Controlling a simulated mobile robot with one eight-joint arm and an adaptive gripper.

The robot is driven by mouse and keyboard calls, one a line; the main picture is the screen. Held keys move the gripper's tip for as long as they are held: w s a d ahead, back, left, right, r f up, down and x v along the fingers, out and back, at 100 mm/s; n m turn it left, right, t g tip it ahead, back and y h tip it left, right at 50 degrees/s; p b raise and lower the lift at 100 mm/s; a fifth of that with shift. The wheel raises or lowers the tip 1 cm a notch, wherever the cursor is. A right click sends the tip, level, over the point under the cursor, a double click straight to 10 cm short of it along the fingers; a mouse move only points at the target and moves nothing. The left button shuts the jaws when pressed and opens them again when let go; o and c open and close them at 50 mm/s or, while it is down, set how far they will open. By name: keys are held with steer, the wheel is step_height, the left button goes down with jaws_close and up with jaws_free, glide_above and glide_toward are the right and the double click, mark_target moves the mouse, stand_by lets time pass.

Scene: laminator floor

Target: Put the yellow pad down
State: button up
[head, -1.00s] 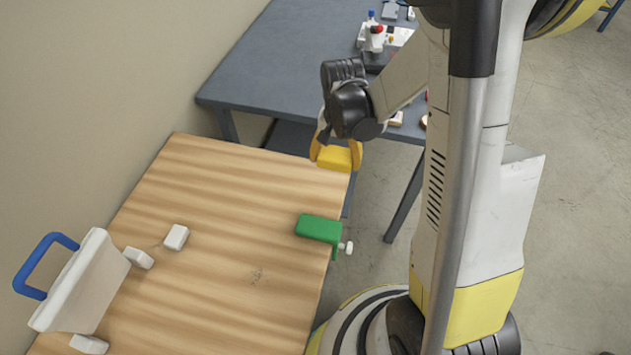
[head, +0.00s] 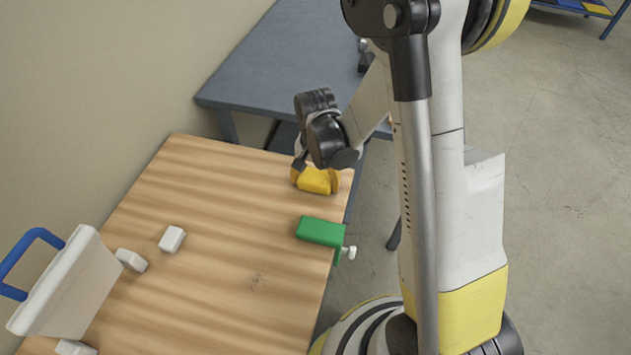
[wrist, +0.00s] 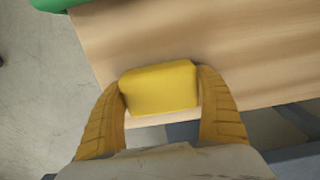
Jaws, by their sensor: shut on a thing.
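The yellow pad (head: 316,181) is a small rounded block between the fingers of my gripper (head: 315,180) at the far right corner of the wooden table (head: 220,210). In the wrist view the yellow pad (wrist: 160,88) sits between the two ribbed yellow fingers of my gripper (wrist: 160,92), which are shut on it from both sides. The pad is over the tabletop near its edge. I cannot tell whether its underside touches the wood.
A green clamp (head: 321,232) is fixed at the table's right edge, in front of the pad. White blocks (head: 172,239) and a white board with a blue handle (head: 62,285) are at the left. A grey table (head: 260,75) stands behind. The middle of the wooden top is clear.

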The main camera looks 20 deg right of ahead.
mark_target(316, 177)
steer(key=o, duration=1.3)
steer(key=shift+f, duration=0.1)
steer(key=shift+o, duration=0.2)
step_height(316, 177, up, 13)
steer(key=p, duration=0.4)
steer(key=shift+f+p, duration=0.2)
steer(key=shift+p, duration=0.15)
steer(key=s+r+n+t, duration=0.7)
steer(key=s+r, duration=0.5)
steer(key=r, duration=0.3)
steer(key=shift+s+r, duration=0.15)
steer(key=shift+s, duration=0.2)
